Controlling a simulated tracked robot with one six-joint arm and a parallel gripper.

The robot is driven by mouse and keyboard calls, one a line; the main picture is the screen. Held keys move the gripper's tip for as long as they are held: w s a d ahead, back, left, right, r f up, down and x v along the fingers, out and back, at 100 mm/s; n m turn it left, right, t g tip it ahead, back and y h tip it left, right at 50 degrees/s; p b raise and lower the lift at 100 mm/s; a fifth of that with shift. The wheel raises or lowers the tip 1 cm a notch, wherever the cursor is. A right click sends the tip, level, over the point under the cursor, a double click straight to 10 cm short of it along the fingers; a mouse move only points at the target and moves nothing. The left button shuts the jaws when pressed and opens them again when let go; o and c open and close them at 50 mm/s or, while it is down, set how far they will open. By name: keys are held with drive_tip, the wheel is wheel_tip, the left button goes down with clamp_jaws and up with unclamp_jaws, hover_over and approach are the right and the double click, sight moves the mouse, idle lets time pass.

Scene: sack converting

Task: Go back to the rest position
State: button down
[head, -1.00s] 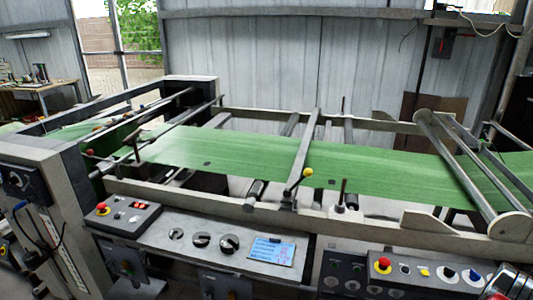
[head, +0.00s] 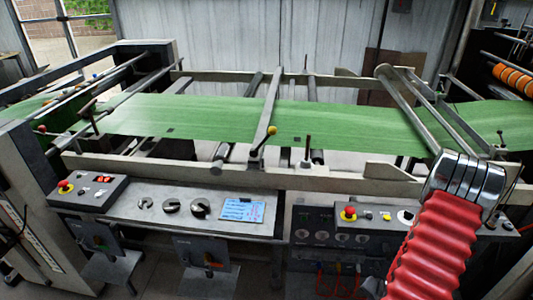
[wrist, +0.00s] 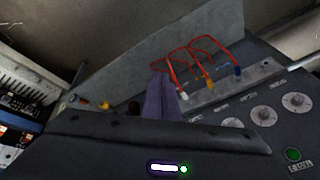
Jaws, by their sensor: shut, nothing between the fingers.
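My gripper (wrist: 166,98) shows in the wrist view as two purplish fingers lying together, shut with nothing between them. Its dark body with a lit strip fills the lower part of that view. The fingers point toward a grey panel (wrist: 215,100) and appear apart from it, though the distance is hard to judge. In the head view my red ribbed arm with a chrome joint stands at the lower right, in front of the machine. The gripper itself cannot be made out there.
A converting machine carries a green web (head: 220,118) across the head view. Along its front are a left control box (head: 88,192), a blue screen (head: 242,210) and a right control box (head: 330,226). The wrist view shows red cables (wrist: 190,55), knobs and a green button (wrist: 292,154).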

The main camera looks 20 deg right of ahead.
drive_tip(key=w+a+r+n+g+y, duration=0.15)
drive_tip(key=a+r, duration=0.25)
drive_tip(key=r, duration=0.4)
drive_tip(key=w+a+r+n+g, duration=0.1)
drive_tip(key=a+r+n, duration=0.2)
drive_tip(key=a+r, duration=0.3)
drive_tip(key=w+a+r+n+g, duration=0.1)
drive_tip(key=a+r+n, duration=0.15)
drive_tip(key=r, duration=0.65)
drive_tip(key=a+r+n+t+y, duration=0.1)
drive_tip(key=a+r+n+t, duration=0.4)
drive_tip(key=a+r, duration=1.9)
drive_tip(key=shift+s+a+n+t, duration=0.2)
drive_tip(key=shift+a+n+t, duration=0.15)
drive_tip(key=shift+a+n, duration=0.55)
drive_tip(key=c, duration=2.5)
unclamp_jaws()
drive_tip(key=shift+d, duration=0.15)
